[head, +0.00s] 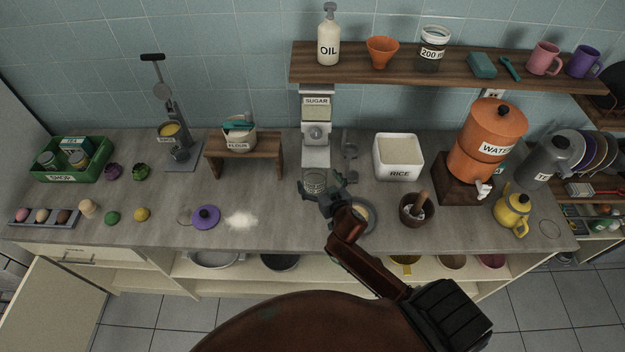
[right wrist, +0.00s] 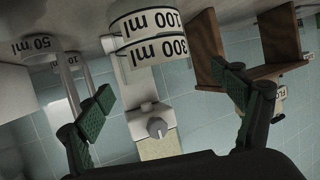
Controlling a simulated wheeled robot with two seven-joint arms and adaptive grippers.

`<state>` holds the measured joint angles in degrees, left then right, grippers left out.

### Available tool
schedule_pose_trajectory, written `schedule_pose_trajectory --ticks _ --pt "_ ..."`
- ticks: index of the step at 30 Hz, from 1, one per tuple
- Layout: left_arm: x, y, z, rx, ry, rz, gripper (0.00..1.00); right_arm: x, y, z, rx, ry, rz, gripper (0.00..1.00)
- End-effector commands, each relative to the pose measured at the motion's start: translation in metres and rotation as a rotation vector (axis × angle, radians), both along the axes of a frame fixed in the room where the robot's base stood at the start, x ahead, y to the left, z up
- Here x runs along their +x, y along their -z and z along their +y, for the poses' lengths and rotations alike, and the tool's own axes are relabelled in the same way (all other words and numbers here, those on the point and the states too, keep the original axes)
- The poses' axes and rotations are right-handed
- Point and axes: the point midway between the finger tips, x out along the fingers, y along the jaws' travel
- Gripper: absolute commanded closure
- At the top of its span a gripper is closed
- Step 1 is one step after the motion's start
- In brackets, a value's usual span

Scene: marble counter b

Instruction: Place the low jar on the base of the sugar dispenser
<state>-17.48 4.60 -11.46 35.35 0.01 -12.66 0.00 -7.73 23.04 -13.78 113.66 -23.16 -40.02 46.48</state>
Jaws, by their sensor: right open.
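The white sugar dispenser (head: 316,115), labelled SUGAR and with a round knob, stands against the back wall. A clear low jar (head: 314,180) is at its foot; I cannot tell whether it rests on the dispenser's base. My right gripper (head: 332,196) is just right of the jar and partly covers it. The right wrist view is upside down: the gripper (right wrist: 168,85) is open, with nothing between its fingertips. Beyond them are white bands marked 100 ml and 300 ml (right wrist: 152,42), in front of the dispenser's knob (right wrist: 157,128). My left gripper is not in view.
A RICE bin (head: 398,171), a mortar (head: 416,210) and a WATER dispenser (head: 487,140) stand to the right. A FLOUR container on a small wooden stand (head: 245,145) is left. A shelf (head: 440,66) hangs above.

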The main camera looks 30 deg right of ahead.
Motion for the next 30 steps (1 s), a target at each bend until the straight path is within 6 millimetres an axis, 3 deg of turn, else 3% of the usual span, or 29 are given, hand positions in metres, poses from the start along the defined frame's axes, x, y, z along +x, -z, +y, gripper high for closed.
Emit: schedule_pose_trajectory --ticks 3,6,15,19,30 --pt "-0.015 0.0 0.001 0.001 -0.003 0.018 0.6 0.013 0.005 -0.005 -0.004 0.001 0.0 0.13" --pt "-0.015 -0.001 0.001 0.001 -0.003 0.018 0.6 0.027 0.012 -0.01 -0.003 0.001 0.0 0.13" --pt "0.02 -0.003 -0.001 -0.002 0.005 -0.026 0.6 0.046 0.019 -0.01 0.001 -0.002 0.0 0.13" --pt "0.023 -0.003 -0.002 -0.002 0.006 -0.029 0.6 0.046 0.019 -0.01 0.0 -0.003 0.0 0.13" --pt "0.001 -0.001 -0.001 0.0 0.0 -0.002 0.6 0.046 0.019 -0.009 0.0 -0.003 0.0 0.38"
